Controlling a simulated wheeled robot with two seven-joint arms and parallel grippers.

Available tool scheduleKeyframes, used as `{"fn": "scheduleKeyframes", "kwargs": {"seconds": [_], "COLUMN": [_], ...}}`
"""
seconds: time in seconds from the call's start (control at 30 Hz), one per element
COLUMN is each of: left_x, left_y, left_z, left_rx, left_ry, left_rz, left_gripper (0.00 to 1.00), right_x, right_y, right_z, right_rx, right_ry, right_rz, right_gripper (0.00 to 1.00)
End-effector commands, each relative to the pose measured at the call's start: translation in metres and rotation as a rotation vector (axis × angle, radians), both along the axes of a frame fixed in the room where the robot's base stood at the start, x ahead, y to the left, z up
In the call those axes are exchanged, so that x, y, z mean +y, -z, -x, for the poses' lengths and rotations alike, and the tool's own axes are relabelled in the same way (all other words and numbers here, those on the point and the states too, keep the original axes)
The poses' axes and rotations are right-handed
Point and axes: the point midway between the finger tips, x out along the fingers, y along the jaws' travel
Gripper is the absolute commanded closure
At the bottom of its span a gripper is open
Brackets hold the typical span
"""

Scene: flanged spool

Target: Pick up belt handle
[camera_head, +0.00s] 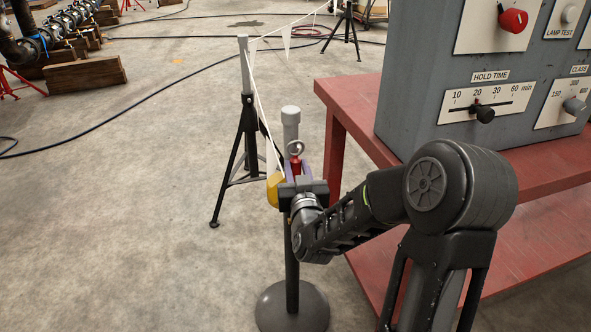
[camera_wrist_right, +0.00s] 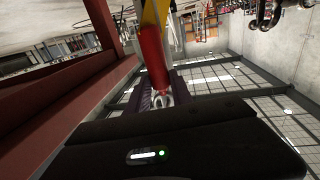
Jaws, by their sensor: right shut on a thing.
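The belt handle (camera_head: 296,165) is a small red piece with a metal ring on top, beside the grey post (camera_head: 290,122) of a stand with a round dark base. A yellow piece (camera_head: 274,190) sits just left of it. My right gripper (camera_head: 297,172) is at the handle, with its purple fingers shut on it. In the right wrist view the red handle (camera_wrist_right: 152,55) reaches into the fingers, with yellow behind it. The fingers partly hide the contact. My left gripper is not in view.
A red table (camera_head: 350,95) with a grey control box (camera_head: 405,85) stands close on the right, by my right arm. A black tripod stand (camera_head: 247,135) stands behind the post, with a white pennant line. Open concrete floor lies left.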

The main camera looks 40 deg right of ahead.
Motion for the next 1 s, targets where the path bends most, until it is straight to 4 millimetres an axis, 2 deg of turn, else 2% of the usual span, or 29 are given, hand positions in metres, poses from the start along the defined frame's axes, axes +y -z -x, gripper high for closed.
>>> {"fn": "scheduleKeyframes", "kwargs": {"seconds": [0.03,0.27,0.73,1.0], "left_x": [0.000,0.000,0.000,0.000], "left_y": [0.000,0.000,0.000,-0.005], "left_z": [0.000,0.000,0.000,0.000], "left_rx": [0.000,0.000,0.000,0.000], "left_ry": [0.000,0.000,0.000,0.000], "left_rz": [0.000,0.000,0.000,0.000], "left_gripper": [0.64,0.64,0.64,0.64], "right_x": [0.000,0.000,0.000,-0.005], "right_y": [0.000,0.000,-0.001,-0.012], "right_z": [0.000,0.000,0.000,-0.007], "right_rx": [0.000,0.000,-0.001,-0.002], "right_ry": [0.000,0.000,0.000,-0.002], "right_rz": [0.000,0.000,0.000,0.001], "right_gripper": [0.83,1.00,1.00,1.00]}}
